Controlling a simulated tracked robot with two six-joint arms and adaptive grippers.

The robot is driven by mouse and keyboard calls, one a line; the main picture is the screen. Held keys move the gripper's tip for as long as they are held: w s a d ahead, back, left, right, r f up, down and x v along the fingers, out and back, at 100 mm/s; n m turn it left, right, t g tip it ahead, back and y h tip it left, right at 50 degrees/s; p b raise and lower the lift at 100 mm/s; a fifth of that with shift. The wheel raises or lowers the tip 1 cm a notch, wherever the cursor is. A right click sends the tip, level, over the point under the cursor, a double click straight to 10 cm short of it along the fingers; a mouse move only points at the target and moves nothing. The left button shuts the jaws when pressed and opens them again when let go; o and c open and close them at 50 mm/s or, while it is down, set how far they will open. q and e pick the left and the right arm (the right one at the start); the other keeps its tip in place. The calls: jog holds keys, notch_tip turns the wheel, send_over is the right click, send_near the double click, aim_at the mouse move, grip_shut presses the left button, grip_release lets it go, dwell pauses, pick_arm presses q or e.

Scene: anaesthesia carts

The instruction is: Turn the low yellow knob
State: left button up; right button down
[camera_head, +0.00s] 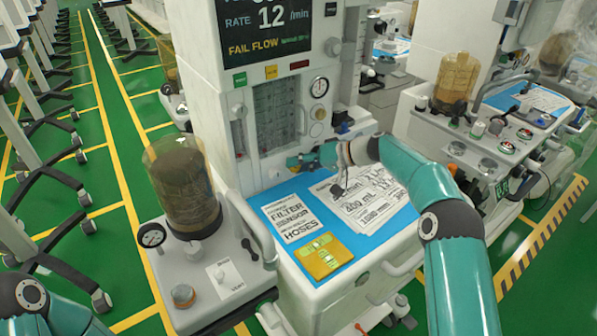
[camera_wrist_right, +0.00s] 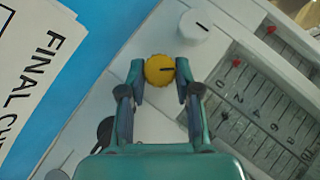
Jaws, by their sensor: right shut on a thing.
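The low yellow knob (camera_wrist_right: 159,70) has a ribbed rim and a dark pointer line on its face. In the right wrist view it sits between the two fingers of my right gripper (camera_wrist_right: 160,78), which is shut on it. In the head view my right gripper (camera_head: 294,162) reaches the lower front of the anaesthesia machine (camera_head: 215,100), below the flow meter panel. The knob is hidden behind the gripper there. My left gripper is out of the frame; only part of my left arm shows at the lower left.
A white knob (camera_wrist_right: 194,26) is close to the gripper, beside the flow scales (camera_wrist_right: 265,105). Below are a blue work surface (camera_head: 290,270) with printed sheets (camera_head: 365,196) and a yellow packet (camera_head: 323,256). A bellows canister (camera_head: 185,185) stands left. More carts stand around.

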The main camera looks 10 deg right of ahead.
jog(key=m+y, duration=0.1)
jog(key=y+b, duration=0.1)
jog(key=f+m+y+b, duration=0.1)
jog(key=shift+w+d+m, duration=0.1)
jog(key=shift+d+m, duration=0.2)
jog(key=shift+f+m+t+y+b, duration=0.1)
jog(key=shift+m+t+y+b, duration=0.2)
jog(key=shift+m+y+b, duration=0.8)
jog(key=c, duration=1.1)
grip_release()
jog(key=shift+y, duration=0.3)
